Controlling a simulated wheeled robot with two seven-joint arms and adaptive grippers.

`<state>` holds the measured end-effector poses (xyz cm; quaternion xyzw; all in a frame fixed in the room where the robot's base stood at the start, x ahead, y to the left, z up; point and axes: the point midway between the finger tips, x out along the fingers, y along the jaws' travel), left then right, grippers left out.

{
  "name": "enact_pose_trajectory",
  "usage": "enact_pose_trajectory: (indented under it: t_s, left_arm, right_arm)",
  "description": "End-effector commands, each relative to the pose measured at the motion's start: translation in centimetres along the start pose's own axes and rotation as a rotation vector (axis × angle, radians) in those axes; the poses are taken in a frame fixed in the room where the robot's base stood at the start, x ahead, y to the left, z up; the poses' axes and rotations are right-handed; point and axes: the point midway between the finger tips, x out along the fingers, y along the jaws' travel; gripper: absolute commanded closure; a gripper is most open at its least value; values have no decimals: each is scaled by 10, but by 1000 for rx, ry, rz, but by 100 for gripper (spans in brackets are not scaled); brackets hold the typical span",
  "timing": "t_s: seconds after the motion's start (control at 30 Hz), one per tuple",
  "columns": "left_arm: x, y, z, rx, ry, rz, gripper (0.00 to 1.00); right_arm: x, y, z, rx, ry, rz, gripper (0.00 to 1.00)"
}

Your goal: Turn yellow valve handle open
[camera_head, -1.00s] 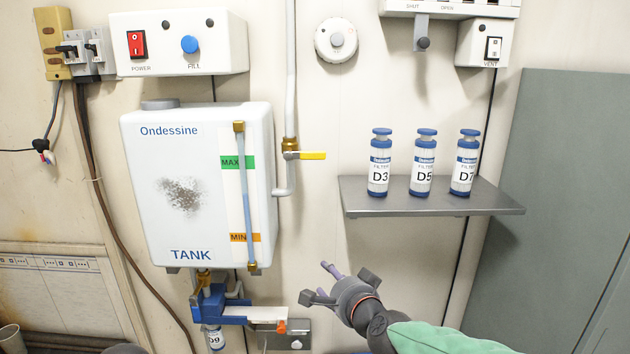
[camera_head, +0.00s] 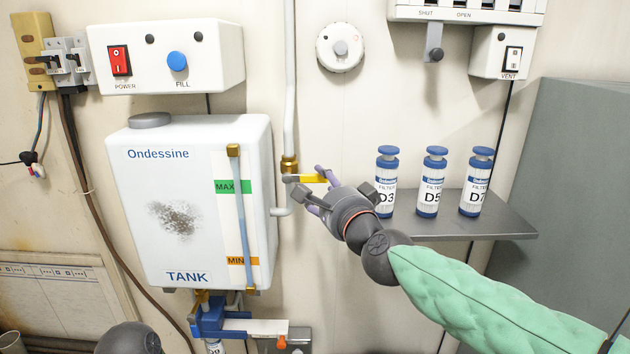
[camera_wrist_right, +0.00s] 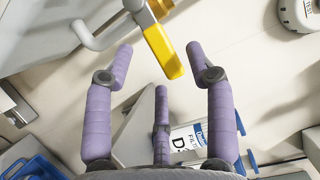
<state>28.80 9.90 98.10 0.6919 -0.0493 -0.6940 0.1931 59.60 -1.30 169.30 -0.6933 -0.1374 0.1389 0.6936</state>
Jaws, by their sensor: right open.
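The yellow valve handle (camera_head: 311,179) sticks out to the right, roughly level, from the brass valve (camera_head: 289,166) on the white pipe beside the tank. My right gripper (camera_head: 314,187) is at the handle, with its fingers spread. In the right wrist view the yellow handle (camera_wrist_right: 164,53) lies between the open purple fingers (camera_wrist_right: 160,62), with a visible gap on both sides. Contact does not show. Of my left arm only a dark rounded part shows at the bottom left of the head view; its gripper is out of sight.
The white tank (camera_head: 190,200) stands left of the valve. A grey shelf (camera_head: 455,227) with filter bottles D3 (camera_head: 386,182), D5 (camera_head: 430,182) and D7 (camera_head: 475,182) is close on the right of my right gripper. A white dial (camera_head: 340,47) is above.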

Motion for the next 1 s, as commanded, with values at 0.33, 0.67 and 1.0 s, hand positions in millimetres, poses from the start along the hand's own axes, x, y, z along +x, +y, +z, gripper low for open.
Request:
enact_pose_trajectory:
  t_s: [0.33,0.67,1.0]
  left_arm:
    - [-3,1,0,0,0,0,60]
    - [-3,1,0,0,0,0,60]
    - [-3,1,0,0,1,0,60]
  right_arm:
    - [35,0,0,0,0,0,44]
    - [37,0,0,0,0,-1,44]
    - [37,0,0,0,1,-1,100]
